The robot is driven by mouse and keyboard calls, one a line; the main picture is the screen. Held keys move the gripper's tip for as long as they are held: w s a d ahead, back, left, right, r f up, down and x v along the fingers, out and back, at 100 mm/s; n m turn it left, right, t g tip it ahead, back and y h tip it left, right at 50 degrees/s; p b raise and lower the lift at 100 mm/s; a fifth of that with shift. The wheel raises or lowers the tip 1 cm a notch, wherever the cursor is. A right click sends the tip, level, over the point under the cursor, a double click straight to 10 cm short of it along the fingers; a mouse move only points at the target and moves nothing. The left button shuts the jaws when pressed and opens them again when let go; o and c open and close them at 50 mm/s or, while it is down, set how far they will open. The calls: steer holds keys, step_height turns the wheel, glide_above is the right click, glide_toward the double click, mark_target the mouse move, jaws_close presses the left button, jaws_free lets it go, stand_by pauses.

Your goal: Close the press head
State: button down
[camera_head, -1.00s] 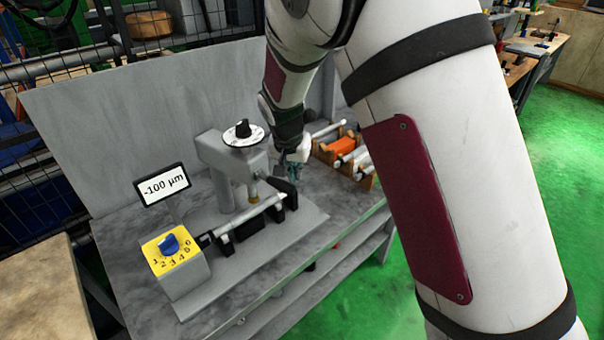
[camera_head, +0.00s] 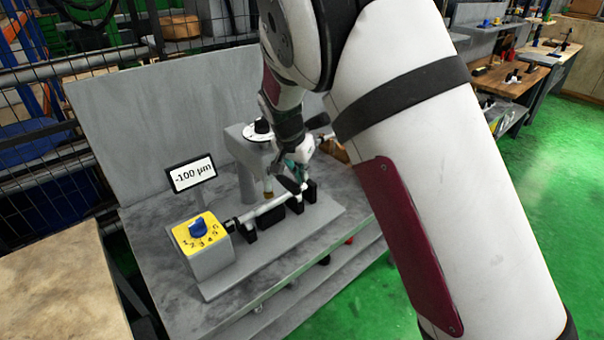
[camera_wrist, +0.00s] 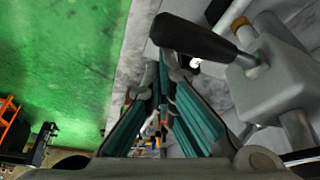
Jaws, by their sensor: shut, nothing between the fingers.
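The grey press head (camera_head: 246,143) stands on its column above the grinder bed, with a dial on top. It also shows at the right of the wrist view (camera_wrist: 285,88). Its black lever handle (camera_wrist: 195,38) reaches across the top of the wrist view, and shows in the head view (camera_head: 289,185). My gripper (camera_head: 303,182) is shut and empty beside the lever. In the wrist view its teal fingers (camera_wrist: 166,68) meet just below the handle; I cannot tell whether they touch it. A white cylindrical workpiece (camera_head: 262,209) lies along the fixture under the head.
A yellow-topped box with a blue knob (camera_head: 198,228) stands at the left end of the fixture. A display (camera_head: 191,174) reading -100 µm is behind it. A grey panel (camera_head: 160,120) backs the bench. My arm hides much of the rack at right. Green floor is open on the right.

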steer(key=shift+s+a+f, duration=0.15)
step_height(320, 180, up, 11)
steer(key=b, duration=0.2)
steer(key=s+d+r+n+y, duration=0.1)
steer(key=s+d+r, duration=0.4)
steer(key=s+d, duration=0.15)
steer(key=s+d+r+n+t, duration=0.1)
steer(key=s+d, duration=0.3)
steer(key=s, duration=0.9)
steer(key=s+d+r+n+t+y, duration=0.1)
steer(key=s+d+n, duration=0.3)
steer(key=s, duration=0.9)
steer(key=shift+s+d+n, duration=0.25)
steer(key=shift+d+n, duration=0.05)
steer(key=shift+d, duration=0.05)
